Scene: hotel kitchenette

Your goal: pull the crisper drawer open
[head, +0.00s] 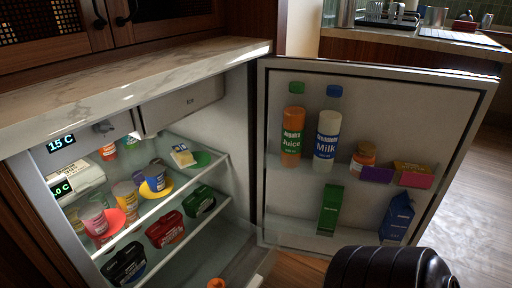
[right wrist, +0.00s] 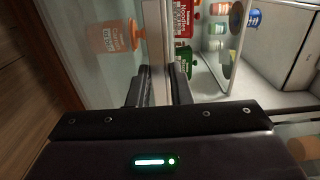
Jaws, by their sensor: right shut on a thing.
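The clear crisper drawer (head: 236,245) is at the bottom of the open fridge in the head view. Its front edge seems to stand forward of the shelves above, and an orange jar (head: 215,283) shows inside. In the right wrist view, my right gripper (right wrist: 157,88) has one finger on each side of the pale drawer front (right wrist: 156,42) and is shut on it. The orange jar (right wrist: 118,36) also shows there. The gripper is out of the head view, where only my black arm shows at the bottom. My left gripper is in neither view.
The fridge door (head: 345,88) stands wide open to the right, with bottles and packets on its racks. Shelves above the drawer hold cups, cans and noodle packs (head: 166,230). A marble counter (head: 130,82) runs above the fridge.

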